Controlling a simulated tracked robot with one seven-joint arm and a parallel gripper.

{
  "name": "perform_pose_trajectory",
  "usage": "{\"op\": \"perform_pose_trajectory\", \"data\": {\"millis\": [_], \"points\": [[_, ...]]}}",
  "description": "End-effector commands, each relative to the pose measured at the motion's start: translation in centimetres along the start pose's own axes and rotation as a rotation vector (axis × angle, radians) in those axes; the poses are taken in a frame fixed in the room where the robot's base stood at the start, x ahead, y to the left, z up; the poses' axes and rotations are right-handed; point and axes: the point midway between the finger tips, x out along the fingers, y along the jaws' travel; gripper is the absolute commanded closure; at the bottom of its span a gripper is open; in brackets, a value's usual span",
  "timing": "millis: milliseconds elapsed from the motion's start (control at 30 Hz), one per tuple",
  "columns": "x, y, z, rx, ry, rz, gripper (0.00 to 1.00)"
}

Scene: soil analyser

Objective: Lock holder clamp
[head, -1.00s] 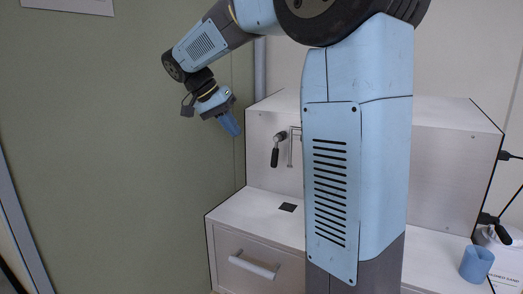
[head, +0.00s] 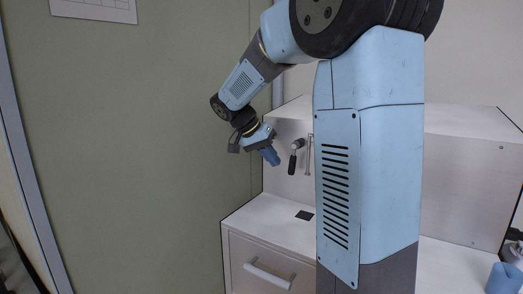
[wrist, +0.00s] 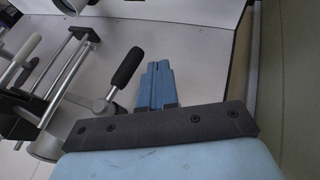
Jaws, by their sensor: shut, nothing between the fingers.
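A lever with a black grip (head: 292,163) hangs from a metal pivot on the pale upright panel, beside a metal rod frame (head: 309,155). In the wrist view the black grip (wrist: 127,68) slants up from its silver arm and round base, just left of my fingers. The rod frame (wrist: 68,65) of the holder shows further left, with another pale-handled lever (wrist: 20,60) beside it. My gripper (head: 269,157) is just left of the black grip in the head view. Its blue fingers (wrist: 157,82) are shut and empty, apart from the grip. My arm hides part of the bench.
A white bench (head: 265,218) with a drawer handle (head: 268,275) stands below the panel. A small black square (head: 304,215) lies on its top. A blue cup (head: 504,278) is at the far right. A green wall (head: 140,150) borders the left side.

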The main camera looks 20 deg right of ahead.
Motion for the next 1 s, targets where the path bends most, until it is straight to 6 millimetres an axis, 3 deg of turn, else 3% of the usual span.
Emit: {"op": "perform_pose_trajectory", "data": {"millis": [200,1000], "points": [[1.1,1.8,0.1,0.002,-0.001,0.000,1.00],[2.4,3.3,0.5,-0.031,-0.003,0.068,1.00]]}}
